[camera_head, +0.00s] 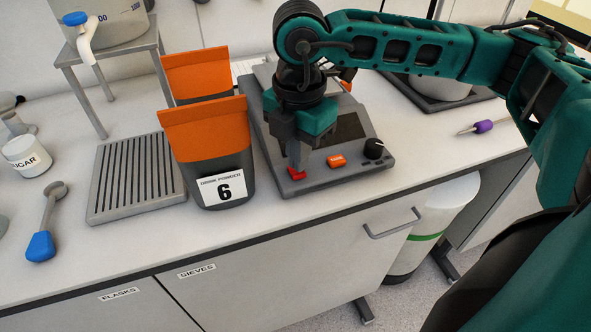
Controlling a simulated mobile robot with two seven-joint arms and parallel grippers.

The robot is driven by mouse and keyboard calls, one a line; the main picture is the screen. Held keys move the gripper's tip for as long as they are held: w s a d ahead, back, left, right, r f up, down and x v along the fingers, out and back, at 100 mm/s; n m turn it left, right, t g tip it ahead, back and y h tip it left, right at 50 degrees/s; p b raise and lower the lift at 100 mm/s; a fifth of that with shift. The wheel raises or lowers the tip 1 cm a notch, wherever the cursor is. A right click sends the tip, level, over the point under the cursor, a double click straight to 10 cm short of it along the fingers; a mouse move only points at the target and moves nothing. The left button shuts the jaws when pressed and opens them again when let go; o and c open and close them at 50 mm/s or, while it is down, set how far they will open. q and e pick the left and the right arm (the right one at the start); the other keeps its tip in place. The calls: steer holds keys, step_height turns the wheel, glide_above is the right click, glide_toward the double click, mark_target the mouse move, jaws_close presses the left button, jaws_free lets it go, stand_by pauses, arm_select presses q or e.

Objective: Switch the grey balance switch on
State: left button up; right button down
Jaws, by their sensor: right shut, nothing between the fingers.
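The grey balance (336,176) sits on the counter near its front edge, partly hidden by my right arm. A red switch (298,176) is at its front left corner. An orange button (336,161) and a black knob (373,149) are to the right of the switch. My right gripper (296,168) points down with shut, empty fingers. Its tips are right at the red switch and partly cover it. I cannot tell whether they press it, or which position the switch is in. My left gripper is not in view.
An orange and grey powder pouch (207,142) labelled 6 stands just left of the balance, with another orange pouch (197,72) behind it. A slotted grey tray (133,178) and a blue-handled scoop (44,236) lie further left. A purple-handled tool (483,126) lies at right.

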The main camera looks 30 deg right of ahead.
steer(key=shift+f+b, duration=0.7)
steer(key=shift+f, duration=0.1)
steer(key=shift+r, duration=0.2)
steer(key=shift+r+p, duration=0.6)
steer(key=shift+p, duration=0.05)
steer(key=shift+r+p, duration=1.8)
steer(key=shift+r, duration=1)
